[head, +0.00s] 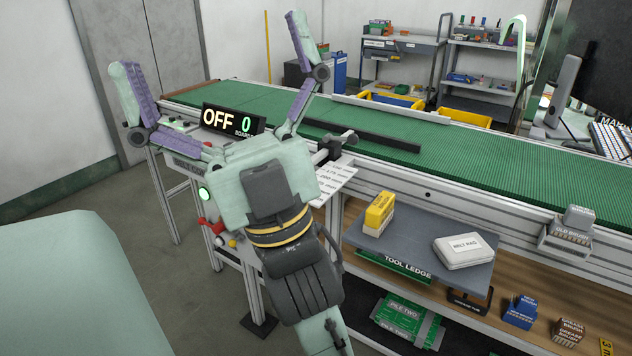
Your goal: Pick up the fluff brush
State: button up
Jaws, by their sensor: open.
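A yellow block-shaped brush (379,213) with a pale lower part sits on the grey tool ledge (412,262), towards its left end. Its label is too small to read surely; it looks like the fluff brush. My gripper (208,50) is wide open and empty, its two purple-padded fingers spread apart. It is up and left of the yellow brush, in front of the conveyor's left end, and not touching the brush.
A white belt rag pack (464,251) lies right of the yellow brush. An old brush (571,229) sits in a side holder. Blue (520,311) and brown (567,333) brushes stand on the lower wooden shelf. The green conveyor (500,160) runs behind; an OFF display (233,120) stands behind my gripper.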

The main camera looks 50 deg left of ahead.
aim_at(378, 215)
jog(key=u, duration=0.95)
jog(key=z, duration=1.3)
jog(key=u, duration=1.3)
